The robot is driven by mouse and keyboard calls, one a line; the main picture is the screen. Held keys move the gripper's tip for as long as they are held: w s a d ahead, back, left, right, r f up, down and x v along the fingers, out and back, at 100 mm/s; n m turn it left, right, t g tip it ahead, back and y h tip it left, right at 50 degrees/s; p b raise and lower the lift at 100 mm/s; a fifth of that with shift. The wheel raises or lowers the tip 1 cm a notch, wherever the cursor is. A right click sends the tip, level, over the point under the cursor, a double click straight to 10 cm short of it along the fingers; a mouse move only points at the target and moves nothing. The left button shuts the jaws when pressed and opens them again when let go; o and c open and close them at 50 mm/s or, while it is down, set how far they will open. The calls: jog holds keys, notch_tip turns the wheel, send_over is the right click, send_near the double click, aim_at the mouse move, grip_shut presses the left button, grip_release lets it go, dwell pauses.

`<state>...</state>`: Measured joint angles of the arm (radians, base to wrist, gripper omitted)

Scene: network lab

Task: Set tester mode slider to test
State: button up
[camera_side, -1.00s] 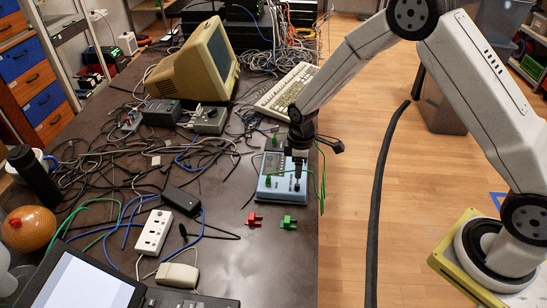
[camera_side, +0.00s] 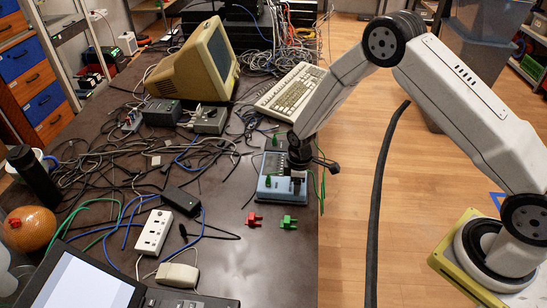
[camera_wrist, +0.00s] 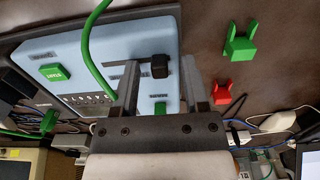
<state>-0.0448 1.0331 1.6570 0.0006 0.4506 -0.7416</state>
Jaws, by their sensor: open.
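The tester is a light blue box (camera_side: 268,189) on the dark table, left of the table's right edge. In the wrist view its blue face (camera_wrist: 110,42) fills the upper left. A black knob (camera_wrist: 160,66), apparently the mode slider, stands on that face near its edge. My gripper (camera_wrist: 160,75) is open, with one finger on each side of the knob; I cannot tell whether either touches it. In the side view my gripper (camera_side: 298,186) is down at the tester's right part and hides the knob. The slider's markings are too small to read.
A green cable (camera_wrist: 88,50) crosses the tester left of my fingers. A red plug (camera_side: 254,219) and a green plug (camera_side: 288,222) lie in front on the table. A keyboard (camera_side: 291,92) lies behind; tangled cables lie left.

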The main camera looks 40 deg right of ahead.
grip_shut()
dwell(1.4)
